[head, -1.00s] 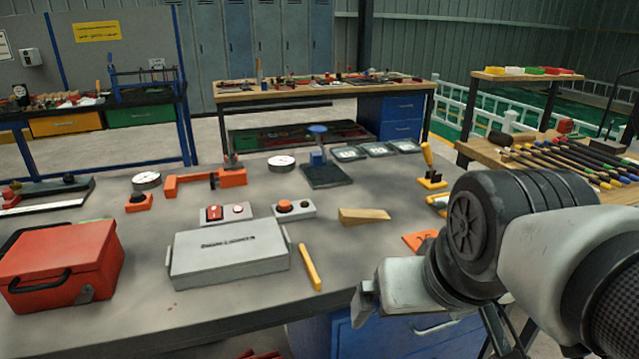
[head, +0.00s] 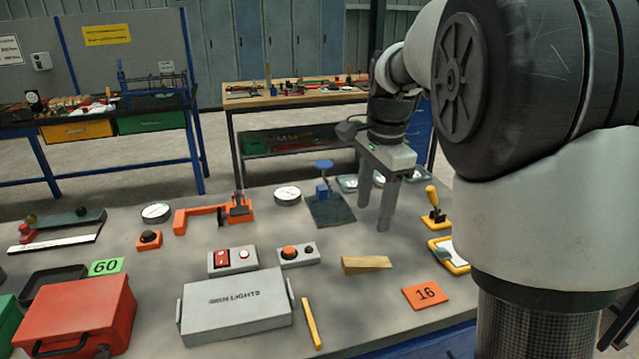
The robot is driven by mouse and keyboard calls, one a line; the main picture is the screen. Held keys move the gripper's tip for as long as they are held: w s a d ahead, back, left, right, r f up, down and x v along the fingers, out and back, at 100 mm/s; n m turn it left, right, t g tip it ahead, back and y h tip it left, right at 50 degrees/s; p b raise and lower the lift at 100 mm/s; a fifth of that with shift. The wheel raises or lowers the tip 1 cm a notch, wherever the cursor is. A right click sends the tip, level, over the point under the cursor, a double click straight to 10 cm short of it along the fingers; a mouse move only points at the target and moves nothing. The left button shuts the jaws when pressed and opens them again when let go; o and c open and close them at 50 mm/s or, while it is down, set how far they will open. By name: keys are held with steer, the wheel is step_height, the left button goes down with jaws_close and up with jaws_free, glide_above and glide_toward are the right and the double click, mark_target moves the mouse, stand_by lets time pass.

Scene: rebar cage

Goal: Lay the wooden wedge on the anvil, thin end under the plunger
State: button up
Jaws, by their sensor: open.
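The wooden wedge (head: 366,265) lies on the grey bench right of centre, its thicker end apparently to the left and its thin end to the right. A blue stand with a round top (head: 323,178) rises from a dark square plate (head: 330,211) farther back; these look like the plunger and anvil, but I cannot tell for sure. My gripper (head: 376,208) is open and empty, fingers pointing down, above the bench, behind the wedge and right of the dark plate. The wedge is apart from both.
Near the wedge are a button box (head: 298,255), an orange card marked 16 (head: 425,296) and a yellow-handled tool (head: 434,208). An orange clamp-like frame (head: 200,216) and a round gauge (head: 287,195) stand left of the plate. A grey lidded box (head: 235,308) lies in front.

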steer(key=m+p, duration=0.1)
steer(key=m, duration=0.1)
glide_above(361, 261)
steer(key=shift+g, duration=0.4)
steer(key=f, duration=0.4)
steer(key=f+b, duration=0.1)
steer(key=f, duration=0.2)
steer(key=f+b, duration=0.1)
steer(key=f, duration=0.3)
steer(key=shift+s+a+f, duration=0.1)
steer(key=shift+s+f, duration=0.25)
steer(key=shift+s, duration=0.05)
steer(key=shift+w+f+b, duration=0.15)
steer(key=shift+f+b, duration=0.25)
steer(key=shift+f, duration=1.2)
steer(key=shift+w+f+b, duration=0.15)
steer(key=shift+f+b, duration=0.2)
steer(key=shift+f, duration=1.2)
steer(key=c, duration=1.1)
